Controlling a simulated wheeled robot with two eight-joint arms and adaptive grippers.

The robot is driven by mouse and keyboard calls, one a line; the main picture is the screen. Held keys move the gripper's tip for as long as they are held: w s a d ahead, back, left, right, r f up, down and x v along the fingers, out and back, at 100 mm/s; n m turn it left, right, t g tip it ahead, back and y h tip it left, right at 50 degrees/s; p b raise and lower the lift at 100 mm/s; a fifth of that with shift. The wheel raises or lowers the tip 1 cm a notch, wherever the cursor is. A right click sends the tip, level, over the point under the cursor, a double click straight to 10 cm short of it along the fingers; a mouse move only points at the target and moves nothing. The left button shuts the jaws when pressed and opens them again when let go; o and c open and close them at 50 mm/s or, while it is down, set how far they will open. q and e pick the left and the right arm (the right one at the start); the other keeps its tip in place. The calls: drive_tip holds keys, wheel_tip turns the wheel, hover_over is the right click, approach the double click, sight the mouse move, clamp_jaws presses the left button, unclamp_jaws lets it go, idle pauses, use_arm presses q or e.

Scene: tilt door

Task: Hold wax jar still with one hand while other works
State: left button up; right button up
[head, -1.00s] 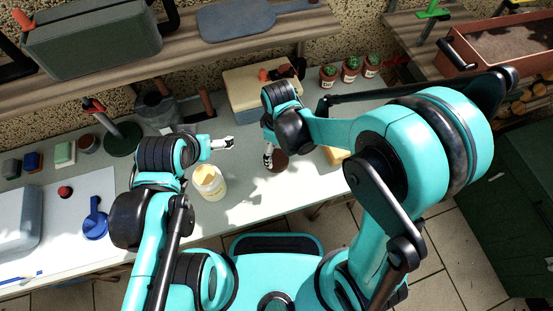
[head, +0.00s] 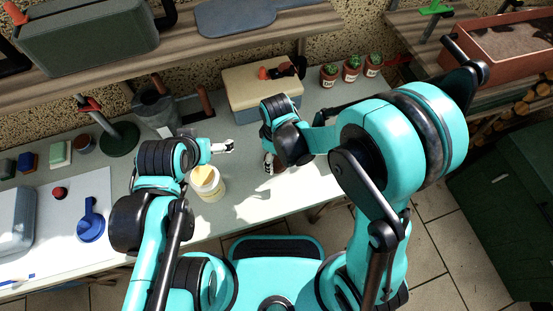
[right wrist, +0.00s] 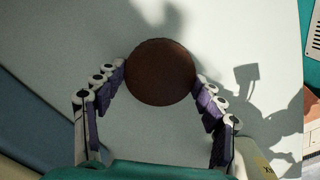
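A cream jar with yellow wax at its top and a pale label (head: 207,185) stands upright on the bench, left of the middle. My left gripper (head: 226,146) is behind and right of the jar in the picture, apart from it, pointing right; its finger gap is too small to tell. My right gripper (head: 269,165) points down over the bench, right of the jar. In the right wrist view its fingers (right wrist: 162,78) are spread on either side of a round brown disc-like thing (right wrist: 160,72), close to its edge. That brown thing is mostly hidden in the head view.
A blue scoop-like thing (head: 91,226) and a red knob (head: 60,193) lie at left. Bench between jar and right gripper is clear.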

sight(277, 160)
drive_tip(key=shift+r, duration=0.1)
wheel_tip(277, 160, up, 5)
drive_tip(key=shift+f+p, duration=0.2)
drive_tip(key=shift+p, duration=1.05)
drive_tip(key=s+d+r+p, duration=0.3)
drive_tip(key=s+d+r, duration=0.3)
drive_tip(key=s, duration=0.3)
drive_tip(key=shift+d+p, duration=0.35)
drive_tip(key=shift+d, duration=0.4)
